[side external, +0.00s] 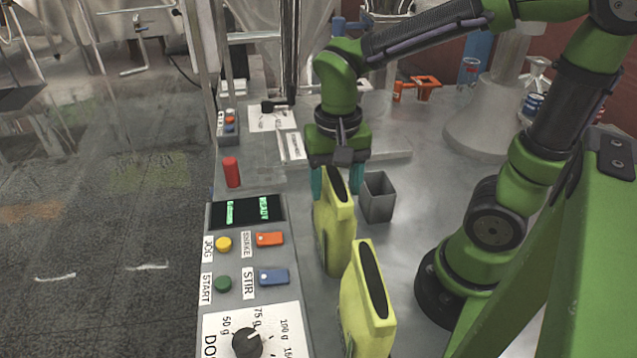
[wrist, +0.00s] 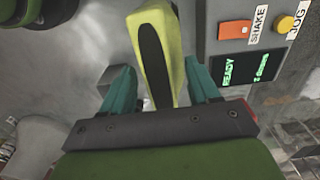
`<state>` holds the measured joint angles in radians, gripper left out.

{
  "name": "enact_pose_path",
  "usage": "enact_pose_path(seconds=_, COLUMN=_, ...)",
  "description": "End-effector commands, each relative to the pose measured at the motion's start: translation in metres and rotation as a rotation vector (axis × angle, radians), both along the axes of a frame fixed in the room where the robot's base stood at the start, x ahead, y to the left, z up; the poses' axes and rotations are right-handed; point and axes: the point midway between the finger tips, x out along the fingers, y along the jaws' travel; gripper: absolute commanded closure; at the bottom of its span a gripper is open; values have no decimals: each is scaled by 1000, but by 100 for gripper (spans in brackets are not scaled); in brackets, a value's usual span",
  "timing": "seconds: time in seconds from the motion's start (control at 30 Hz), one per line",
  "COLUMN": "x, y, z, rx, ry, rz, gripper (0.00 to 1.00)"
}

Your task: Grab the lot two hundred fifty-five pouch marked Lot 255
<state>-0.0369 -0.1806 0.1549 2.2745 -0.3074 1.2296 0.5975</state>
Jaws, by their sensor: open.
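Two yellow-green pouches with dark top strips stand on the grey work surface. The farther pouch (side external: 334,225) is at my gripper, and the nearer pouch (side external: 366,300) stands closer to the camera. No lot marking is readable on either one. My gripper (side external: 336,182) points down with teal fingers at the farther pouch's far end. In the wrist view my gripper (wrist: 160,88) is open, with one finger on each side of a pouch (wrist: 155,52) whose near end lies between them. Whether the fingers touch it cannot be told.
A grey open bin (side external: 378,198) stands just right of the farther pouch. A control panel (side external: 250,262) with buttons, a display and a dial lies to the left. A red cylinder (side external: 232,172) stands behind the panel. An orange part (side external: 416,88) lies at the back.

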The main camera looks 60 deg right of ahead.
Motion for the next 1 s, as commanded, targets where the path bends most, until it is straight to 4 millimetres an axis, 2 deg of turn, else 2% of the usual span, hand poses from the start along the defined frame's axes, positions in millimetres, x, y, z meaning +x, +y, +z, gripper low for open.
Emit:
enact_pose_path(seconds=0.93, x=0, y=0, z=-5, rx=0, ry=0, rz=0, gripper=39)
enact_pose_path(seconds=1.0, x=0, y=0, z=-5, rx=0, ry=0, rz=0, gripper=49)
